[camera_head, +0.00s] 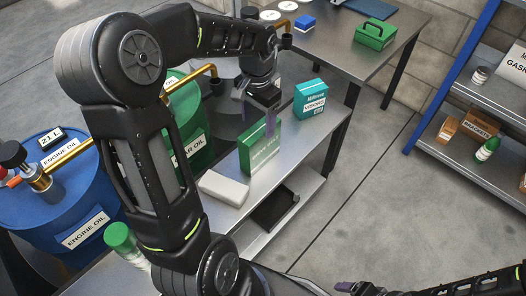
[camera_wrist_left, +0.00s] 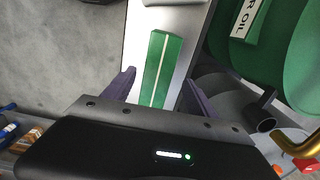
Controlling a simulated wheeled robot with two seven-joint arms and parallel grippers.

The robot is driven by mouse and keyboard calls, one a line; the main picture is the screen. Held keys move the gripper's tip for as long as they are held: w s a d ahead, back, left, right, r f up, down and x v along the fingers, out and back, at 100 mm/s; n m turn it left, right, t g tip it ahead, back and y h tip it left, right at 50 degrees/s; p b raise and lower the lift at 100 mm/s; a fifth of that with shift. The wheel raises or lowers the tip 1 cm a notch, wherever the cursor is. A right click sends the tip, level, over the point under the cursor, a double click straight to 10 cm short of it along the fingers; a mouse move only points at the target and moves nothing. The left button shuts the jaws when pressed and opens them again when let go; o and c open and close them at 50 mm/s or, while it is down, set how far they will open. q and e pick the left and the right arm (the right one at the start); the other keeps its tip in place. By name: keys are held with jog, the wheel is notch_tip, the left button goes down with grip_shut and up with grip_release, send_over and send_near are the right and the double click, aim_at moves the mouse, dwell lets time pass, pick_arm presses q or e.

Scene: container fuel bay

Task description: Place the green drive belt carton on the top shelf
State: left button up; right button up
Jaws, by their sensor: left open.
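The green drive belt carton (camera_head: 260,152) stands upright on a steel bench top (camera_head: 305,142), its label facing the front. My left gripper (camera_head: 262,112) is open and pointing down at the carton's top, with one purple finger overlapping its upper edge in the head view. In the left wrist view the carton (camera_wrist_left: 158,70) shows as a green top with a pale stripe, between the two open fingers (camera_wrist_left: 159,84), with gaps on both sides. My right gripper (camera_head: 356,288) is partly visible at the bottom edge; its jaw state is unclear. A blue-posted rack (camera_head: 440,88) with grey shelves stands at the right.
A pale block (camera_head: 223,188) lies in front of the carton and a teal box (camera_head: 311,98) stands behind it. Green (camera_head: 190,120) and blue (camera_head: 75,195) oil drums are at left. A gasket box (camera_head: 514,66) and small goods occupy the rack. Open floor lies between bench and rack.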

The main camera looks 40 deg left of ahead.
aim_at(260, 140)
pick_arm(q)
jog(key=shift+r, duration=0.15)
jog(key=shift+f, duration=1.35)
jog(key=f+b, duration=0.2)
jog(key=f, duration=0.3)
jog(key=shift+d+f, duration=0.15)
jog(key=shift+d, duration=0.05)
jog(key=shift+w, duration=0.1)
grip_shut()
